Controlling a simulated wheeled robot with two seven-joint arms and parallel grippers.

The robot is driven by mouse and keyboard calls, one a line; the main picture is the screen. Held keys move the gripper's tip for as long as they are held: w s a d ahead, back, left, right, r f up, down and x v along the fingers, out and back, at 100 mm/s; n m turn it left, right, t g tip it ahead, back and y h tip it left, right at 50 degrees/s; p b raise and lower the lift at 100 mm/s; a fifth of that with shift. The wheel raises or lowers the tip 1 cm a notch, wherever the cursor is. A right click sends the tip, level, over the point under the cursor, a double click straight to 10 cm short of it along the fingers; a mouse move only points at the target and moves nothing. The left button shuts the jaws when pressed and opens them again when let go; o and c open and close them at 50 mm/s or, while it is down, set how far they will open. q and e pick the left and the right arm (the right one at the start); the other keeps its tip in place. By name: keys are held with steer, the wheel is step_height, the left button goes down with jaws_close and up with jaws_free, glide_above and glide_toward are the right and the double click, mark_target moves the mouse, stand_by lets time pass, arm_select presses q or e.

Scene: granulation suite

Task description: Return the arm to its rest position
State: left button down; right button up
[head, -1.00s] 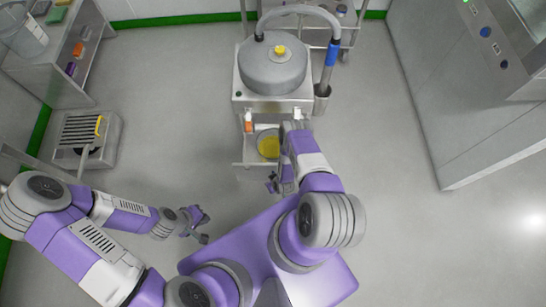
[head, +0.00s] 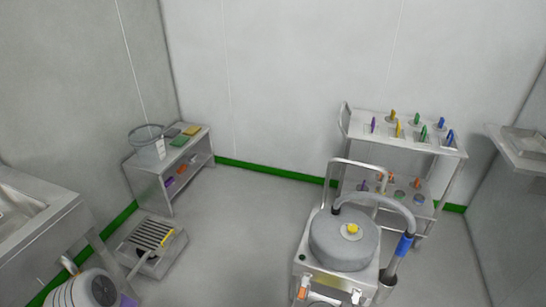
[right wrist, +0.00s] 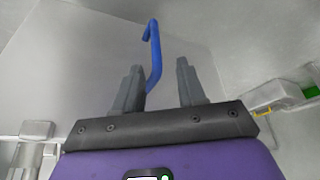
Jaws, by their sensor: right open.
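My right gripper (right wrist: 160,84) shows in the right wrist view, with its two dark grey fingers apart and no object held between them. A bent blue bar (right wrist: 153,50) shows beyond the fingers, beside the left one; its lower end is partly hidden, and I cannot tell how far away it is. In the head view only a grey and purple part of my own arm shows at the lower left corner. Neither gripper is in the head view, and my left gripper is in no current view.
A grey vacuum-like machine (head: 340,245) with a hose stands at the lower right. A cart with coloured items (head: 405,130) stands behind it. A low bench (head: 150,180) and a slatted floor unit (head: 150,245) are at the left. The floor between (head: 240,230) is clear.

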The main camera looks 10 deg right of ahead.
steer(key=s+a+r+m+g+y, duration=0.1)
steer(key=a+r, duration=0.3)
steer(key=r, duration=0.6)
steer(key=s+a+r+m+g+y, duration=0.1)
steer(key=s+a+r, duration=0.2)
steer(key=r, duration=0.7)
steer(key=s+a+r+m+g+y, duration=0.1)
steer(key=a+r, duration=0.3)
steer(key=r, duration=0.6)
steer(key=shift+s+a+g+y+p, duration=0.3)
steer(key=shift+s+a+g+y, duration=0.1)
steer(key=shift+s+g, duration=0.15)
